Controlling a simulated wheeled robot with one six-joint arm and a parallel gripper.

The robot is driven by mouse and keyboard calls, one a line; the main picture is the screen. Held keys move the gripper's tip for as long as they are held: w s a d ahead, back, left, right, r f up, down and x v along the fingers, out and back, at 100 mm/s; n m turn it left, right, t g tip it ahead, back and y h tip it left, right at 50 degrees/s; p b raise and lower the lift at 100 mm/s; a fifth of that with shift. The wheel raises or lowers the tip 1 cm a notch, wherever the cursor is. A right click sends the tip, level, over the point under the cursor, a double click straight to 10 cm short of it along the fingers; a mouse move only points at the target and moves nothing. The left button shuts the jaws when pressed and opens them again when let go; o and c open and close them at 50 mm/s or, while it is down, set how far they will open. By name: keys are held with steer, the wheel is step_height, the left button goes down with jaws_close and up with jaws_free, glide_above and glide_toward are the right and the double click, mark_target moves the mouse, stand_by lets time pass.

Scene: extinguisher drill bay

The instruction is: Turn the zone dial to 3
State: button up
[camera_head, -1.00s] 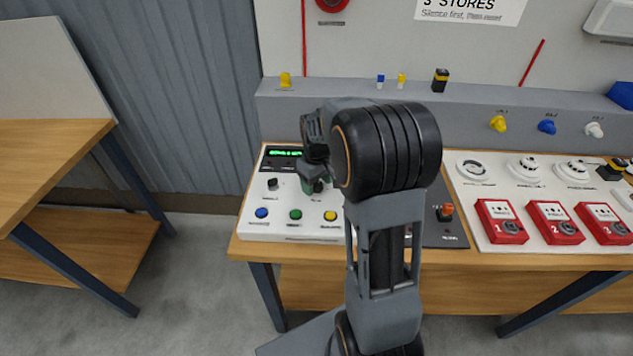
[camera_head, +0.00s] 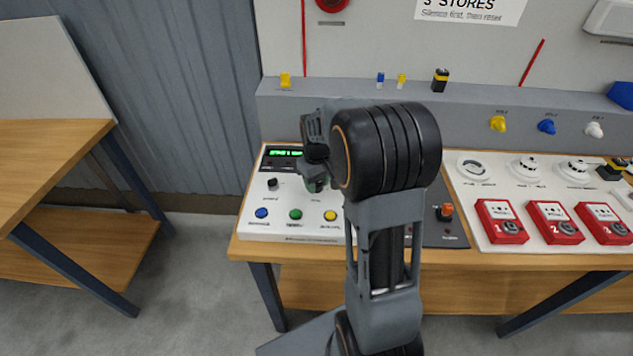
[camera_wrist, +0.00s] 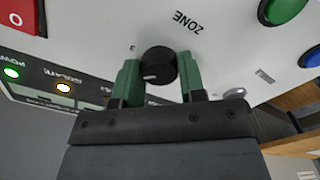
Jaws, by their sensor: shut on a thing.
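The zone dial (camera_wrist: 156,64) is a round black knob on the white panel, beside the printed word ZONE. In the wrist view it stands between the two green fingers of my gripper (camera_wrist: 160,76), which is shut on it. A short white mark shows on the knob's near side. The numbers around the dial are mostly hidden or unreadable. In the head view my gripper (camera_head: 315,185) is at the white control panel (camera_head: 290,231), and my arm and fingers hide the dial.
Blue (camera_head: 261,213), green (camera_head: 295,214) and yellow (camera_head: 330,215) buttons lie in front of the gripper. Another black knob (camera_head: 272,184) is to its left, below a lit green display (camera_head: 286,153). Red call-point boxes (camera_head: 501,222) stand on the right panel.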

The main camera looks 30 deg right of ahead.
steer(key=m, duration=0.4)
steer(key=shift+m, duration=2)
steer(key=o, duration=0.9)
step_height(320, 180, up, 14)
steer(key=shift+f, duration=0.1)
